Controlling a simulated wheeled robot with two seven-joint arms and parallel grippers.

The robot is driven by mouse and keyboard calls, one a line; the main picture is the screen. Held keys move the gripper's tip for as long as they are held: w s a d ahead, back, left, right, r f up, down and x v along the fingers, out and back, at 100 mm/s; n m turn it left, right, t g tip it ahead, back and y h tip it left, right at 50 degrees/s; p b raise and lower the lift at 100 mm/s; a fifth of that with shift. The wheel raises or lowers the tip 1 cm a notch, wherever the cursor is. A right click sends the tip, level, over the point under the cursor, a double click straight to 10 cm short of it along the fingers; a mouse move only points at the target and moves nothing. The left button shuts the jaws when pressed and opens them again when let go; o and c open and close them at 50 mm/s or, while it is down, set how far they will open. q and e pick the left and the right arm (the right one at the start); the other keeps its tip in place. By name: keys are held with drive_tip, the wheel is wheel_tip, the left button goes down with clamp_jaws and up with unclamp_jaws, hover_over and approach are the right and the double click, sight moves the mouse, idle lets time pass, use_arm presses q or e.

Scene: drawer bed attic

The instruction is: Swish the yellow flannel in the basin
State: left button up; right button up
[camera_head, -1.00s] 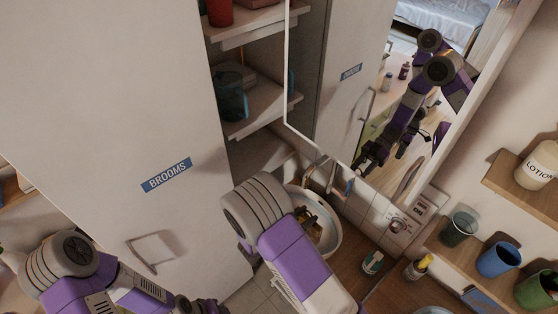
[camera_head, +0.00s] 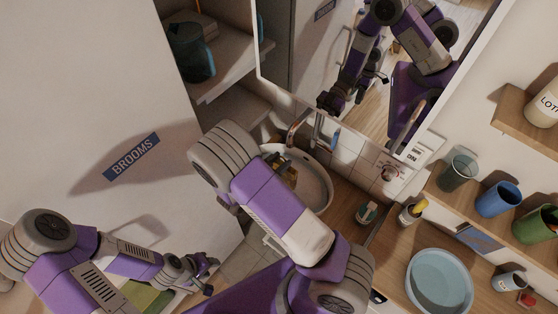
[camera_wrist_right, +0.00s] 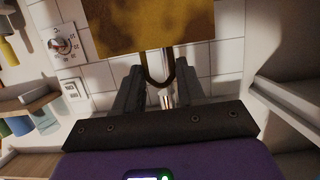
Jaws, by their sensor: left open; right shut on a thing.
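The yellow flannel (camera_wrist_right: 150,25) hangs flat in the right wrist view, its far edge out of frame. A dark loop (camera_wrist_right: 158,82) at its edge lies between the fingers of my right gripper (camera_wrist_right: 160,78), which is shut on it. In the head view a yellowish bit of the flannel (camera_head: 287,172) shows over the white basin (camera_head: 318,185), mostly hidden by my right arm. I cannot tell whether it touches the basin. My left gripper (camera_head: 210,270) is open and empty at the lower left, away from the basin.
A tap (camera_head: 296,132) stands behind the basin, below a mirror (camera_head: 365,75). The brooms cupboard door (camera_head: 110,110) is at left. A small bottle (camera_head: 367,212), a yellow-topped container (camera_head: 412,212), a pale blue bowl (camera_head: 439,282) and cups (camera_head: 497,198) are at right.

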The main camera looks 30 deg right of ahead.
wheel_tip(320, 180, down, 12)
drive_tip(key=b, duration=0.8)
drive_tip(key=shift+b, duration=0.3)
drive_tip(key=shift+s+d, duration=0.95)
drive_tip(key=shift+s, duration=1.3)
drive_tip(key=w+a, duration=0.4)
drive_tip(key=w, duration=0.5)
drive_tip(key=s, duration=0.1)
drive_tip(key=s+d, duration=0.1)
drive_tip(key=s, duration=0.1)
drive_tip(key=s+d, duration=0.1)
drive_tip(key=shift+s+p, duration=0.2)
drive_tip(key=shift+p, duration=0.2)
drive_tip(key=shift+s+d, duration=0.1)
